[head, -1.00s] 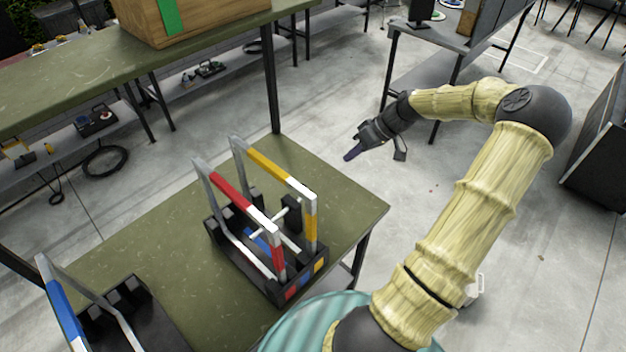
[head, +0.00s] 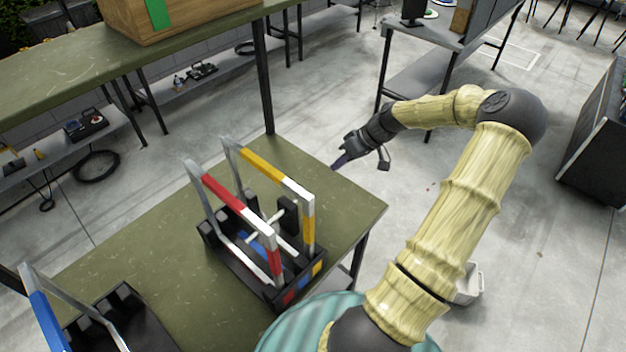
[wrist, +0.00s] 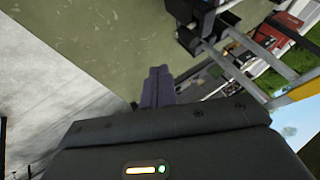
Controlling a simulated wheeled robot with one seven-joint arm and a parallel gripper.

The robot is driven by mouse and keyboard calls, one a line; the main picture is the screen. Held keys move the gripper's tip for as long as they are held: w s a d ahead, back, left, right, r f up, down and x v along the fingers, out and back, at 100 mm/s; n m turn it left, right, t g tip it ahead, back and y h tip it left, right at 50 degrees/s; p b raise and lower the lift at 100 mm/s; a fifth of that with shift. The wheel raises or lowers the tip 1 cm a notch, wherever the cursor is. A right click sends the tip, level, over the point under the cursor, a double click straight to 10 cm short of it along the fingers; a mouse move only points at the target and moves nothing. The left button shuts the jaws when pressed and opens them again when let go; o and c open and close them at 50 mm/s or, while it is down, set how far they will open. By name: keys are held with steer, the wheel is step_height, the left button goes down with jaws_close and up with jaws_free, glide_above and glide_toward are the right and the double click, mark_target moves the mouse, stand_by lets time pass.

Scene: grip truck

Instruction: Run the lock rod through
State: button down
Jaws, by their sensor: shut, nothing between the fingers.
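A black rack (head: 246,262) stands on the green table and holds a red-banded frame (head: 222,192) and a yellow-banded frame (head: 262,163) upright. A pale thin rod (head: 265,229), perhaps the lock rod, lies crosswise between the two frames beside a dark block (head: 288,214). How far it passes through cannot be told. My gripper (head: 338,163) is shut and empty, by the table's far right edge, to the right of the rack and apart from it. In the wrist view its fingers (wrist: 158,84) are together over the green tabletop, with part of the rack at upper right.
A blue-banded frame (head: 45,310) stands in another black rack (head: 130,325) at the lower left. The green table (head: 150,240) is bare between the racks. A long green bench (head: 60,92) with a wooden box (head: 185,12) runs behind.

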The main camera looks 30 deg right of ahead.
steer(key=w+a+f+p, duration=0.1)
steer(key=a+f+p, duration=0.3)
steer(key=a, duration=0.3)
steer(key=shift+x, duration=0.9)
